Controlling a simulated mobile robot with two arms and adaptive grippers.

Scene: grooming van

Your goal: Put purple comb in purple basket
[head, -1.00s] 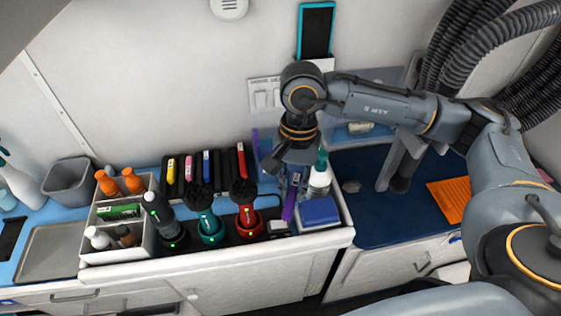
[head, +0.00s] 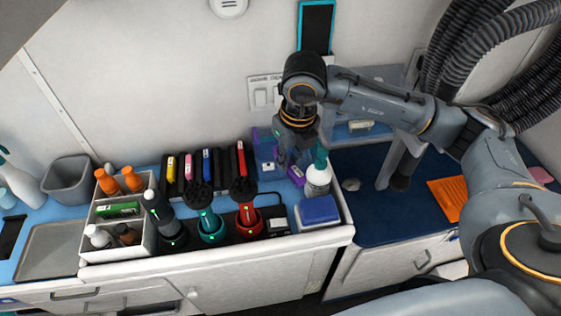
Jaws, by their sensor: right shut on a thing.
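My right gripper (head: 290,163) points down over the back right of the blue counter. It is shut on the purple comb (head: 297,175), of which only a short purple piece shows beside the fingers. The purple basket (head: 262,143) stands against the wall just left of the gripper, partly hidden behind it. The comb is to the right of the basket and looks apart from it; its exact height is hard to tell. My left gripper is not in the head view.
A white spray bottle with a green top (head: 318,178) stands close to the right of the gripper, with a blue box (head: 318,210) in front. Red (head: 246,210) and teal (head: 210,222) clippers stand to the left. A rack of coloured tools (head: 205,168) is behind them.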

